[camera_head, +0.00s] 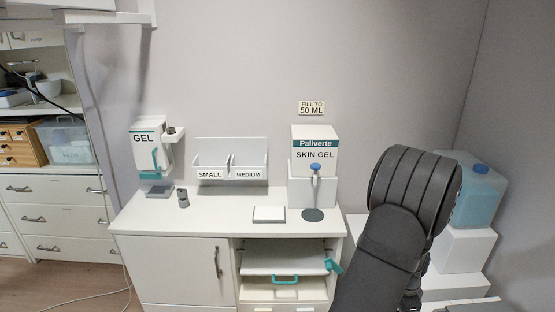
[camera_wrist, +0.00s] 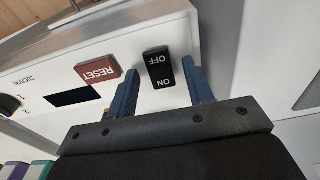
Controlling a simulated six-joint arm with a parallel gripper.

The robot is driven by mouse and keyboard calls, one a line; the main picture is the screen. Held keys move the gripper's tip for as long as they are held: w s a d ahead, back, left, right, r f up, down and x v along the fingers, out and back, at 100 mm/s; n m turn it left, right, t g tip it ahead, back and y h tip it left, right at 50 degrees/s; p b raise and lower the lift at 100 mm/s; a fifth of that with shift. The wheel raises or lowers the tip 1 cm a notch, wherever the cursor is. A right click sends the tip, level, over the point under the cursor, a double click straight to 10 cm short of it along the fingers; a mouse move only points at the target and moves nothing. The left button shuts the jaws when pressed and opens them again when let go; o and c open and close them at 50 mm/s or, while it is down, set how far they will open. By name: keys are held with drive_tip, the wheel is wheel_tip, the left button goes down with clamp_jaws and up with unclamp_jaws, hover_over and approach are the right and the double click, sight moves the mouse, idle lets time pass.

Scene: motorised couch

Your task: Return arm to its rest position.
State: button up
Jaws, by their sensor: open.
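My gripper (camera_wrist: 160,69) shows in the wrist view with its two blue fingers apart, open and empty. The fingers point at a white panel (camera_wrist: 70,60), one on each side of a black OFF/ON rocker switch (camera_wrist: 158,67). I cannot tell whether the fingers touch the panel or the switch. A red RESET button (camera_wrist: 97,71) lies just left of the left finger. My gripper does not show in the head view.
The white counter (camera_head: 225,221) holds a skin gel dispenser (camera_head: 314,158). A drawer or shelf below (camera_head: 284,262) sits pulled out slightly. A blue tank (camera_head: 478,195) stands far right.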

drive_tip(key=shift+d+y, duration=0.15)
drive_tip(key=shift+y, duration=0.15)
wheel_tip(320, 180, up, 8)
drive_tip(key=shift+f, duration=0.15)
drive_tip(key=shift+o, duration=0.4)
